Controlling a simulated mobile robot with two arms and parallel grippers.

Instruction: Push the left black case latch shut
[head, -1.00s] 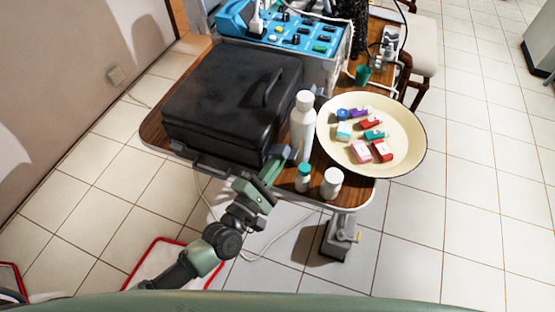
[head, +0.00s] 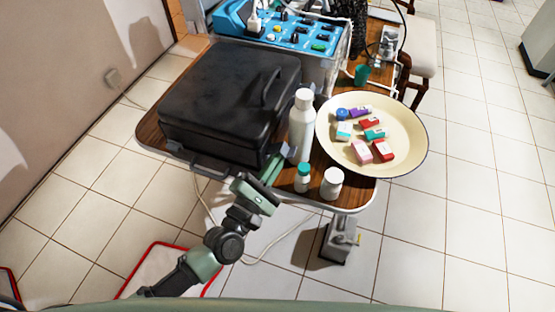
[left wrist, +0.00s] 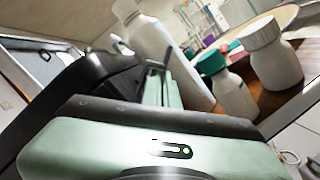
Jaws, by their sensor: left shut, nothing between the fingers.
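The black case (head: 225,100) lies closed on the wooden cart top, with its handle on the right part of the lid. Its near right corner is beside my left gripper (head: 282,152), which is shut and empty. In the left wrist view the fingers of my left gripper (left wrist: 157,68) point away past the dark side of the black case (left wrist: 85,80). I cannot make out the left latch or its position; the fingers and the dark surface obscure that area. My right gripper is in neither view.
A tall white bottle (head: 301,128) stands close to the right of the fingers. A green-capped bottle (head: 302,181) and a white jar (head: 331,185) stand near the front edge. A cream basin (head: 408,140) with several small boxes is at the right. A blue control unit (head: 285,30) stands behind.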

